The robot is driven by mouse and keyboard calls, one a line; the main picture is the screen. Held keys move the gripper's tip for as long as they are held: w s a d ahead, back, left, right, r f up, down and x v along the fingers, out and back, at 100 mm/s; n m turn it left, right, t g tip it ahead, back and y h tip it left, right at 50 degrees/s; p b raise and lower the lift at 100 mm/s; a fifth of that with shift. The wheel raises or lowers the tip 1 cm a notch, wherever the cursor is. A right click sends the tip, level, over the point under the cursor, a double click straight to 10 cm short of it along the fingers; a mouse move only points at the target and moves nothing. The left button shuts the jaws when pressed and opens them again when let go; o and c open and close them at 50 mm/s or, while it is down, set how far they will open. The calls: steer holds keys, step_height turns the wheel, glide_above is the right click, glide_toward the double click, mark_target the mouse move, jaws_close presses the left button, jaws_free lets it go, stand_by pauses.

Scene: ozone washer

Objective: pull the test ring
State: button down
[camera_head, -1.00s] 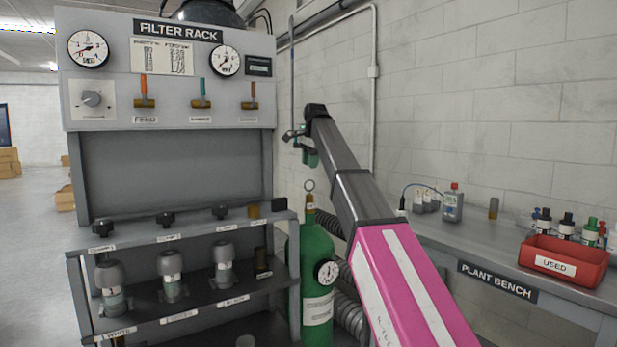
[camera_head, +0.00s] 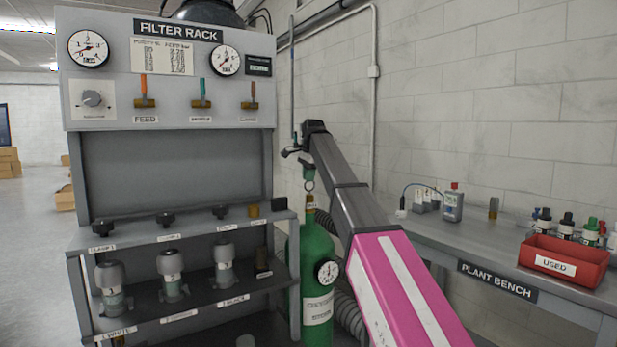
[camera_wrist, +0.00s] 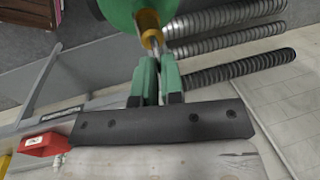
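The test ring (camera_head: 309,186) is a small upright metal loop on the brass neck of a green gas cylinder (camera_head: 316,252). In the wrist view the ring (camera_wrist: 152,40) stands by the brass neck, right at my green fingertips. My gripper (camera_head: 307,168) points down with its tips just above or at the top of the ring. In the wrist view my gripper (camera_wrist: 158,58) has its two fingers close together with a narrow gap. I cannot tell whether they touch or hold the ring.
The filter rack (camera_head: 170,240) with gauges, valves and canisters stands left of the cylinder. A grey plant bench (camera_head: 450,245) with bottles and a red USED bin (camera_head: 564,262) is at the right. Grey corrugated hoses (camera_wrist: 235,68) run behind the cylinder.

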steer(key=shift+r, duration=0.95)
steer(key=c, duration=1.2)
jaws_free()
steer(key=shift+c, duration=0.2)
step_height(320, 180, up, 11)
steer(key=s+d, duration=0.1)
steer(key=shift+s+f, duration=0.2)
steer(key=shift+s, duration=0.2)
steer(key=shift+d, duration=0.1)
